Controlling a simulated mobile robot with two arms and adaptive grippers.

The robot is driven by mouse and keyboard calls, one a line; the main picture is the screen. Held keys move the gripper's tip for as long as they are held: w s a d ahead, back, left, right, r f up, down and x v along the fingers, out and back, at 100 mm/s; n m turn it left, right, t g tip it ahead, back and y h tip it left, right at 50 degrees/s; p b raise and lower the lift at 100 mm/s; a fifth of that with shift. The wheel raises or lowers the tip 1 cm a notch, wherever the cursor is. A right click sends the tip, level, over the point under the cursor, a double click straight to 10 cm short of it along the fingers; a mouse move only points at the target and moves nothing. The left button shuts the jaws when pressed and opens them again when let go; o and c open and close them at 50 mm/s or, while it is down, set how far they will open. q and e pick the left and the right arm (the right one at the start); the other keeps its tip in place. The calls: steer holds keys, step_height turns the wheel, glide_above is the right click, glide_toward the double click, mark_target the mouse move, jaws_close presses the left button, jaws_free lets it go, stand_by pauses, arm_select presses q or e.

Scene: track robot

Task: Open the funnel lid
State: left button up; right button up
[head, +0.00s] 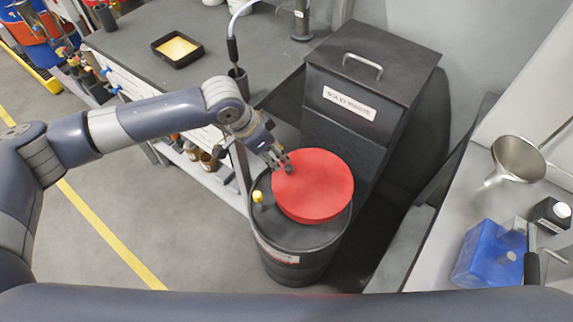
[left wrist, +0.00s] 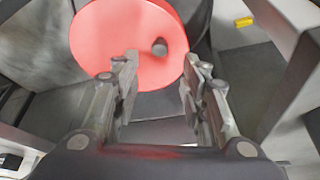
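The red round lid (head: 318,190) lies over the top of a black drum (head: 290,252). It also shows in the left wrist view (left wrist: 105,40), with a small dark knob (left wrist: 159,47) near its edge. My left gripper (head: 281,163) is at the lid's upper left edge, close to the knob. In the left wrist view, the fingers of the left gripper (left wrist: 160,66) are apart, with the knob framed beyond the gap between their tips. Nothing is held between them. The funnel under the lid is hidden. My right gripper is not in view.
A black waste bin (head: 362,85) with a handled cover stands behind the drum. A yellow cap (head: 257,196) sits on the drum top beside the lid. A workbench (head: 135,38) is at the back left. A right-hand counter holds a metal funnel (head: 518,158) and a blue container (head: 488,255).

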mark_target(288, 168)
arm_select(q)
steer(key=x, duration=1)
steer(key=shift+d, duration=0.1)
jaws_close()
